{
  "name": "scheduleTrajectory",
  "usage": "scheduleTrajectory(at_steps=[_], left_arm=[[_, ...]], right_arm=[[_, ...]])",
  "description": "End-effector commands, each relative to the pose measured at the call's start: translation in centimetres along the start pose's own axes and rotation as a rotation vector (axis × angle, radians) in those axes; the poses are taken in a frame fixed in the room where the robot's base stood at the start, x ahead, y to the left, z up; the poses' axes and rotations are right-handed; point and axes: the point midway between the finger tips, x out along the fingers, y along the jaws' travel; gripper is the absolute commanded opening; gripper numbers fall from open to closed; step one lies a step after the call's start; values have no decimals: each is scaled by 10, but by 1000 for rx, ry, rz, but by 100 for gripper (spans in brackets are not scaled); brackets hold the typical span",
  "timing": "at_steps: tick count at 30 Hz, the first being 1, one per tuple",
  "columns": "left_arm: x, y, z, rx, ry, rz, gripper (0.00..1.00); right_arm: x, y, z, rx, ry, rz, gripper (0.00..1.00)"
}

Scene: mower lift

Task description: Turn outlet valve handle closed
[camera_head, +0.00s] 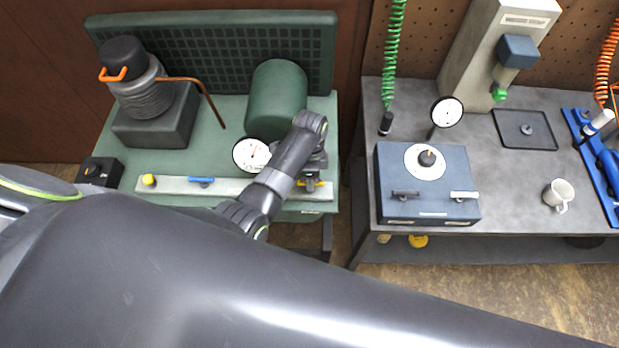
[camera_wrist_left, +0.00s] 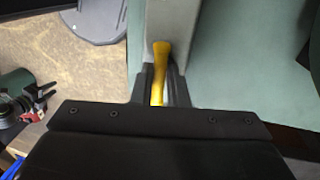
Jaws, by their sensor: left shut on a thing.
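The yellow outlet valve handle (camera_wrist_left: 160,58) shows in the left wrist view, between the two fingers of my left gripper (camera_wrist_left: 160,92). The gripper is shut on it. The handle runs nearly in line with the pale manifold bar (camera_wrist_left: 172,22) behind it. In the head view my left gripper (camera_head: 311,179) points down at the right end of the pale bar (camera_head: 236,188), and only small bits of yellow show there. The arm and gripper hide most of the handle. My right gripper is not in view.
On the bar are a yellow knob (camera_head: 149,180) and a blue handle (camera_head: 201,181). A round gauge (camera_head: 251,154) and a green cylinder (camera_head: 277,100) stand close behind. A grey bench (camera_head: 520,185) with a blue-grey box (camera_head: 425,190) is to the right, across a gap.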

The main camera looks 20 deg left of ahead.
Motion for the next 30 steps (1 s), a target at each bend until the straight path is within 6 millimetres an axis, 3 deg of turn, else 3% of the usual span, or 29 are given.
scheduleTrajectory(at_steps=[18,19,23,30], left_arm=[[-1,0,-2,42,-3,-2,0],[-1,0,-2,42,-3,-2,18],[-1,0,-2,41,-4,-1,35],[0,0,-1,40,-6,0,35]], right_arm=[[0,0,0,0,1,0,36],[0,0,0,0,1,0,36],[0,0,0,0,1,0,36],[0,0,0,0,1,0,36]])
